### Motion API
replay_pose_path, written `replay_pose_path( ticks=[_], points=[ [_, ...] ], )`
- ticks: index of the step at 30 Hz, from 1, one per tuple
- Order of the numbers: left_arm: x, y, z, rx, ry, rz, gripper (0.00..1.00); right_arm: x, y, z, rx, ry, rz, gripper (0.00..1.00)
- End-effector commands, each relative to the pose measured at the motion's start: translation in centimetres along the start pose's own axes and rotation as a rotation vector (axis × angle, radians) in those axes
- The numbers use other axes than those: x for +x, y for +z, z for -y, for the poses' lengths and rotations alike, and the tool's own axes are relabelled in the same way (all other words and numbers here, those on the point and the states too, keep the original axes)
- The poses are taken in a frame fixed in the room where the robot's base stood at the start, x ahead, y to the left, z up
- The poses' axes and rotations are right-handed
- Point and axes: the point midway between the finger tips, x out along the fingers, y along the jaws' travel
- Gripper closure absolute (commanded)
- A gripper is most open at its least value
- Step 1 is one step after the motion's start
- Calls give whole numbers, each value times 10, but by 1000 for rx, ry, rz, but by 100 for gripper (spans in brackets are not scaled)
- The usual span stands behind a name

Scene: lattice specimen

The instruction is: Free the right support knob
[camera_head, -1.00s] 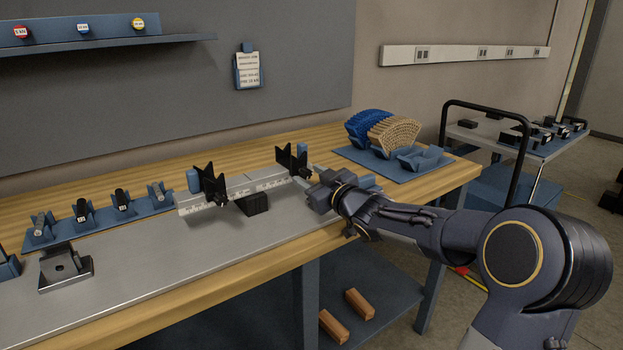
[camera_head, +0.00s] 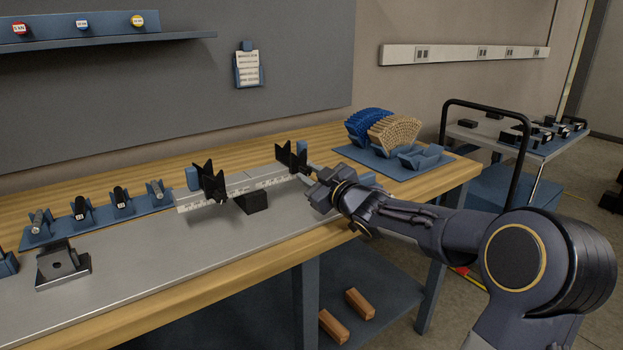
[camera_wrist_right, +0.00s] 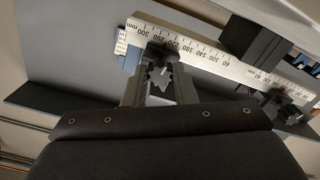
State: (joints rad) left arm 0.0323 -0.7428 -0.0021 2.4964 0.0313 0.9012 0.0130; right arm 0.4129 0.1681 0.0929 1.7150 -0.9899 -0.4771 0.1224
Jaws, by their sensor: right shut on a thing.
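The right support (camera_head: 291,158), a black V-shaped block, stands at the right end of the white ruled beam (camera_head: 233,192). Its star-shaped knob (camera_wrist_right: 158,77) shows between my right gripper's fingers in the right wrist view, close to the beam's 300 end. My right gripper (camera_head: 307,176) reaches in from the right and is shut on this knob. In the head view the gripper hides the knob. The left support (camera_head: 209,182), also black and V-shaped, stands farther left on the beam, and its knob (camera_wrist_right: 288,108) shows at the right wrist view's right edge. My left gripper is out of view.
Blue racks with dark cylinders (camera_head: 120,200) and a black fixture (camera_head: 62,262) are at left. Lattice pieces (camera_head: 394,134) stand on a blue mat at right. The metal bench front (camera_head: 190,262) is clear.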

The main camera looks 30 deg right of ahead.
Motion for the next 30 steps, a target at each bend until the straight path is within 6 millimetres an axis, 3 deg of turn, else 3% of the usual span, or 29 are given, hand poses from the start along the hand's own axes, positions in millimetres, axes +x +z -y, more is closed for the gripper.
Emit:
replay_pose_path(
  ticks=[30],
  points=[
    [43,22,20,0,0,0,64,0,2,1,-961,0,-1,98]
  ],
)
